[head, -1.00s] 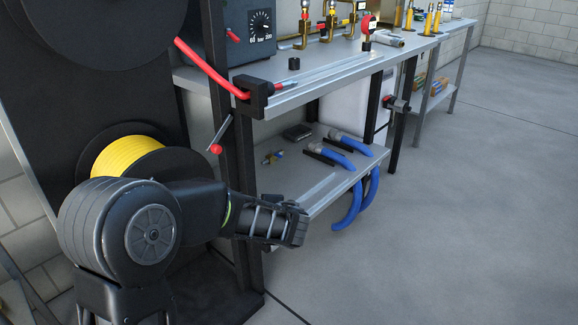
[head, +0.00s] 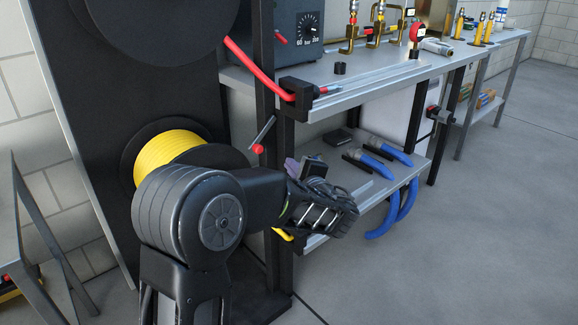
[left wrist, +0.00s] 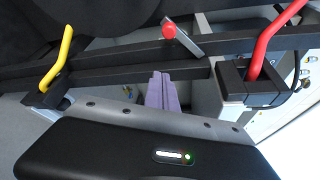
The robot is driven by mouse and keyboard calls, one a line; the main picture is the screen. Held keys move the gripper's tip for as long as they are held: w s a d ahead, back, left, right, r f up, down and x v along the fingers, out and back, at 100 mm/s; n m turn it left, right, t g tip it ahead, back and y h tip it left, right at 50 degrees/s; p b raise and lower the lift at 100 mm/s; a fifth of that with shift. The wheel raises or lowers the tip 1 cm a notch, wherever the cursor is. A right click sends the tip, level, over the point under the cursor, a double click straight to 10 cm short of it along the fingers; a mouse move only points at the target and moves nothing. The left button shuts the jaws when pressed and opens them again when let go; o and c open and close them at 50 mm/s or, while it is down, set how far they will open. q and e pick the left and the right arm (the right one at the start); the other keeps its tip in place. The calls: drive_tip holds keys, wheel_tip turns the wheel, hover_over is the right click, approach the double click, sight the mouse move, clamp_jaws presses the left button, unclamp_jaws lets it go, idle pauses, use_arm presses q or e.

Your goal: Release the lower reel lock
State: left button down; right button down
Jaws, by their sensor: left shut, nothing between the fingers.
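The lower reel (head: 165,158) holds yellow hose behind my left arm in the head view. A small metal lever with a red knob (head: 258,149) is on the dark post beside it. The lever also shows at the top of the left wrist view (left wrist: 180,38). I cannot tell whether this lever is the lower reel's lock. My left gripper (head: 291,166) is shut and empty, just right of and below the knob in the head view. Its purple-grey fingers (left wrist: 162,92) point toward the dark rail, apart from the lever in the picture. My right gripper is not in view.
A red hose (head: 262,72) runs to a black block (head: 300,92) on the bench edge. A yellow hose end (left wrist: 58,62) shows at left in the wrist view. Blue hoses (head: 385,152) lie on the lower shelf. The floor at right is clear.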

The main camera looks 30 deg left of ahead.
sight(265, 135)
use_arm(q)
drive_tip(key=w+a+b, duration=0.1)
drive_tip(key=a, duration=0.6)
drive_tip(key=shift+w+a+r, duration=0.15)
drive_tip(key=shift+w+a, duration=0.05)
drive_tip(key=shift+a, duration=0.2)
drive_tip(key=shift+r, duration=0.1)
